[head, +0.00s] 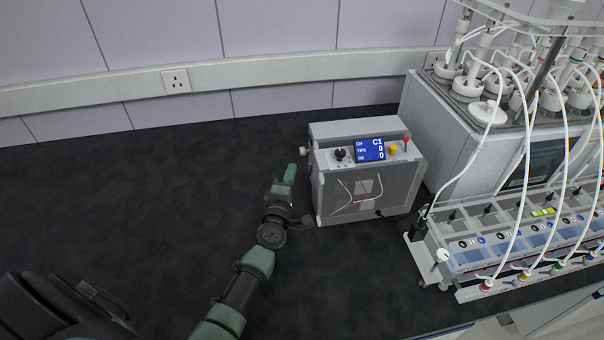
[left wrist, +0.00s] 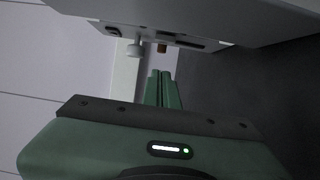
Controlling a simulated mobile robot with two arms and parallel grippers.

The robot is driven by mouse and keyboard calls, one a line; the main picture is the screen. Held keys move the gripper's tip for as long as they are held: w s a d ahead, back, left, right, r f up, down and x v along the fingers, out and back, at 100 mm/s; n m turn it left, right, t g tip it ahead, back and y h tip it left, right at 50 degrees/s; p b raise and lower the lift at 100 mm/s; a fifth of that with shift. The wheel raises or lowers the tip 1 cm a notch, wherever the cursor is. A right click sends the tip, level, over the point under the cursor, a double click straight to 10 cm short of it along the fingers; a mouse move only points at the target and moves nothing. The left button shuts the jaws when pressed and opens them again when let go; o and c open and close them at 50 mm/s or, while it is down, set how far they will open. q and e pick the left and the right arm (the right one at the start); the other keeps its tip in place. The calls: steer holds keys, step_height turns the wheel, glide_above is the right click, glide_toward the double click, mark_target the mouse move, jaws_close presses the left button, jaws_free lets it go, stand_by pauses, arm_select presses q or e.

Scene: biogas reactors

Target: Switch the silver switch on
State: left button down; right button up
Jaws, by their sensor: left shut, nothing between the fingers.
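A grey control box (head: 398,185) stands on the dark bench, with a blue display (head: 369,149) on its sloped top. A small silver-white knob (head: 304,151), which looks like the silver switch, sticks out from the box's left side. In the left wrist view a pale round knob (left wrist: 135,49) sits on the box's side, beside a small brown stub (left wrist: 162,47). My left gripper (head: 290,171) is shut and empty, just left of the box and slightly below the knob. Its fingers (left wrist: 162,88) point toward the box's side, apart from the knob. My right gripper is out of view.
A black knob (head: 340,154), a yellow knob (head: 393,149) and a red-topped switch (head: 406,142) are on the box top. The reactor unit (head: 440,135) with white tubes stands at right. The bench (head: 120,190) left of the box is clear. A wall socket (head: 176,81) is behind.

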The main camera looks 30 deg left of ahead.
arm_select(q)
steer(key=shift+w+d, duration=0.25)
steer(key=shift+d, duration=0.35)
steer(key=shift+w+d, duration=0.2)
steer(key=shift+d, duration=0.35)
steer(key=shift+w+d, duration=0.1)
steer(key=shift+d, duration=0.15)
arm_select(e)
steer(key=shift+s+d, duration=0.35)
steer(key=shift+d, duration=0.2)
arm_select(q)
steer(key=shift+w+d, duration=0.1)
